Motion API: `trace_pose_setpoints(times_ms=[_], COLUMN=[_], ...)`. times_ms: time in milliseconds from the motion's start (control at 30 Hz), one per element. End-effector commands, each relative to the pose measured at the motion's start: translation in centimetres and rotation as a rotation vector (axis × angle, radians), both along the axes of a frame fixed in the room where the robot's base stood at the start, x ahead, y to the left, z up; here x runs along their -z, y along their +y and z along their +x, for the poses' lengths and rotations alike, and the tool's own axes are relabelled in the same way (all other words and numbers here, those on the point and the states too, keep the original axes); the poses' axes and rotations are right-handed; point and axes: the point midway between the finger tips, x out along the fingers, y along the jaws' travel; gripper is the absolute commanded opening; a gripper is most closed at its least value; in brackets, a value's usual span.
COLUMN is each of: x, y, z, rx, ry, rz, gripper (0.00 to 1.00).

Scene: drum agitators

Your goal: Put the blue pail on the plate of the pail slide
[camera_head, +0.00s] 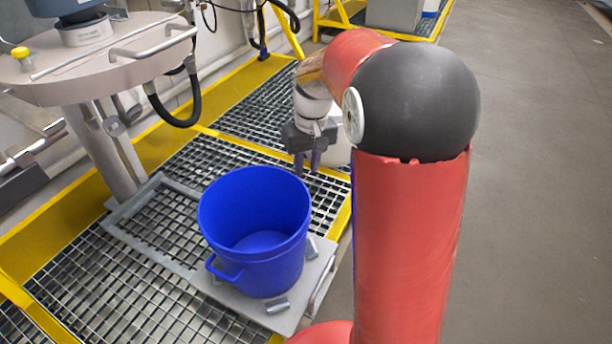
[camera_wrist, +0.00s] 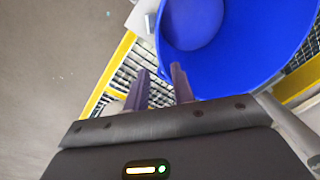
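The blue pail (camera_head: 262,262) stands upright and empty on the grey plate (camera_head: 240,299) of the pail slide, between small grey blocks. Its side handle faces the lower left in the head view. My gripper (camera_head: 308,170) is just behind the pail's far right rim, fingers pointing down, and holds nothing. In the wrist view my gripper (camera_wrist: 159,72) shows its two fingers apart, with the pail (camera_wrist: 235,50) beside the right finger. I cannot tell whether that finger touches the rim. The pail's far outer wall is hidden in the head view.
The slide's frame (camera_head: 150,190) runs over metal grating to the upper left. A round drum lid (camera_head: 95,62) with a handle and hose stands there. Yellow edging (camera_head: 225,90) borders the grating. Open grey floor (camera_head: 540,150) lies on the right.

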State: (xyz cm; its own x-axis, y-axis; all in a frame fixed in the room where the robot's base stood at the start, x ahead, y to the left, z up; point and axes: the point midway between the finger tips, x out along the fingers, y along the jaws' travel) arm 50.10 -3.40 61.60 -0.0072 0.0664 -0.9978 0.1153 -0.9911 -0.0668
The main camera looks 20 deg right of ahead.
Motion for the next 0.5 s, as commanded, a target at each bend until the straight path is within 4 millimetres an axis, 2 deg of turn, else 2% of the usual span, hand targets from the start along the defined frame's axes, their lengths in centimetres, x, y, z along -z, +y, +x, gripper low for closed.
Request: trace_pose_setpoints(times_ms=[133,267,400,500], x=[-1.4,-3.8,-6.7,-8.0], y=[0.1,0.7,1.7,2.3], z=[-0.6,-3.1,-8.2,-12.0], rx=[0.003,0.016,0.044,0.064], ry=[-0.013,-0.073,-0.177,-0.257], rz=[-0.002,-0.012,-0.025,-0.032], gripper=[0.25,0.25,0.25,0.25])
